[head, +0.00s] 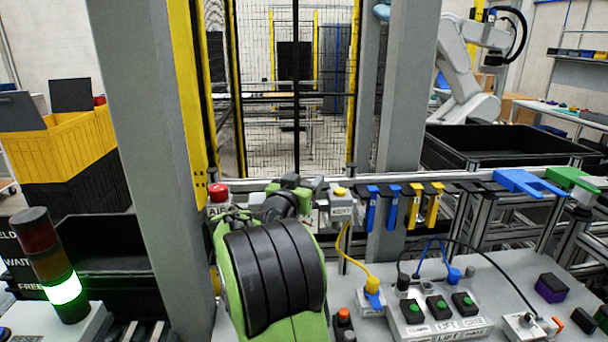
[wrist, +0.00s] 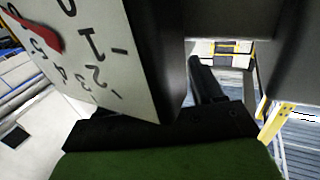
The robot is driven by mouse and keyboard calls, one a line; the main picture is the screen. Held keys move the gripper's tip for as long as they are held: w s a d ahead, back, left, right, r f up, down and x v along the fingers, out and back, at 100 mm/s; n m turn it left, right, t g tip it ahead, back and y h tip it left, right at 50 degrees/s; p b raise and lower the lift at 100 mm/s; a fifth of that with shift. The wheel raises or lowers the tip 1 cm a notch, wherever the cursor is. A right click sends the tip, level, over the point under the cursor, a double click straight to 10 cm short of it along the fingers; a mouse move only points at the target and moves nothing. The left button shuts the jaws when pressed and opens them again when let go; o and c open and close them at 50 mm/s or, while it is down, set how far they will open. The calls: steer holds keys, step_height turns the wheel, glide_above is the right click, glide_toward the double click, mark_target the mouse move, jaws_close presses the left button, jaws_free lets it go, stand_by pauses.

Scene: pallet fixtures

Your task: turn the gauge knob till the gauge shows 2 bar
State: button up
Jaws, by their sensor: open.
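The gauge (wrist: 115,85) fills the upper left of the wrist view as a tilted white dial with black numerals and a red needle (wrist: 48,38). The 0, 1 and 2 run down its right side. The oblique angle and cropping keep me from telling which number the needle points to. My gripper (wrist: 190,75) is open beside the dial's right edge, with dark fingers reaching up. I cannot make out the knob or whether a finger touches it.
A red button (head: 219,192) stands left of my arm, and a grey box with a yellow button (head: 341,205) right of it. Blue and yellow clips (head: 400,205) hang from the rail. A switch box (head: 435,315) and cables occupy the front right. A signal tower (head: 50,265) glows green at left.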

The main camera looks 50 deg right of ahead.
steer(key=shift+w+d, duration=0.1)
steer(key=shift+d, duration=0.2)
steer(key=shift+c, duration=0.5)
steer(key=c, duration=0.9)
